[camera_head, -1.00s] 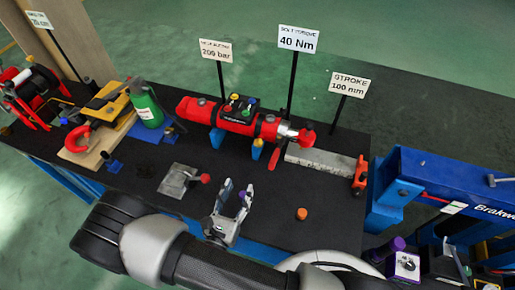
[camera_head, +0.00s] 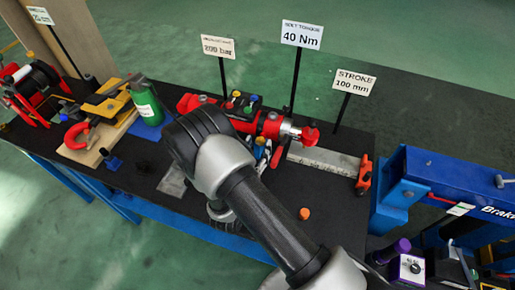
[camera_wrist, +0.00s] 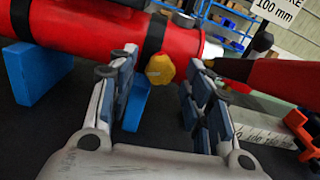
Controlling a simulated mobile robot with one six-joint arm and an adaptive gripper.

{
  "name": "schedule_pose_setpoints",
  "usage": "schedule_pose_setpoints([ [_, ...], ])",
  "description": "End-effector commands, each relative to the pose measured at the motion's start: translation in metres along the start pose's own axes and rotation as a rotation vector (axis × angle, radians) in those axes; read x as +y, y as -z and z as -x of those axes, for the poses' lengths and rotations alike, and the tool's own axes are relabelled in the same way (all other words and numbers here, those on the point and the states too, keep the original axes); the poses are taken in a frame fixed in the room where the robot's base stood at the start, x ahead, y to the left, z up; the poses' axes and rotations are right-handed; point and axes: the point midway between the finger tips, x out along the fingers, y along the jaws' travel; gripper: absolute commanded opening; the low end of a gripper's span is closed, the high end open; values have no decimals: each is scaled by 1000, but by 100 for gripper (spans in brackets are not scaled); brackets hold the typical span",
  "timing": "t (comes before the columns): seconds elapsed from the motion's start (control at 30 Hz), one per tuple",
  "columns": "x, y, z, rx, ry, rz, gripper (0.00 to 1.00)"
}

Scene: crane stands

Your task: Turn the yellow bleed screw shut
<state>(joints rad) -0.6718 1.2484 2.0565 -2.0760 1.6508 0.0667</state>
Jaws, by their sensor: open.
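The yellow bleed screw (camera_wrist: 160,68) is a lobed knob on the near side of the red cylinder (camera_wrist: 75,35), by a black band. In the wrist view it sits straight ahead, between and just beyond the tips of my gripper (camera_wrist: 162,90). The gripper is open, one finger on each side of the screw, with nothing held. I cannot tell whether either fingertip touches it. In the head view the red cylinder (camera_head: 245,127) lies on blue supports, its left part hidden behind my arm. The gripper is mostly hidden behind my arm there.
A red lever (camera_wrist: 275,75) projects close to the right finger. Blue supports (camera_wrist: 35,70) stand below the cylinder. A grey scale bar (camera_head: 325,160) with a red-orange clamp (camera_head: 364,173) lies to the right. An orange cap (camera_head: 304,213) sits on the open black bench top.

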Motion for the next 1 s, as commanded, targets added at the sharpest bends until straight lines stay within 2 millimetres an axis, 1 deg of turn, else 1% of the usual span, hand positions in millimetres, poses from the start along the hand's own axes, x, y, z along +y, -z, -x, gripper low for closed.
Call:
schedule_pose_setpoints([
  [0.23,0,0,-1,0,0,0,45],
  [0.87,0,0,0,1,1,0,3],
  [0.9,0,0,0,1,1,0,2],
  [1.0,0,0,0,1,1,-2,2],
])
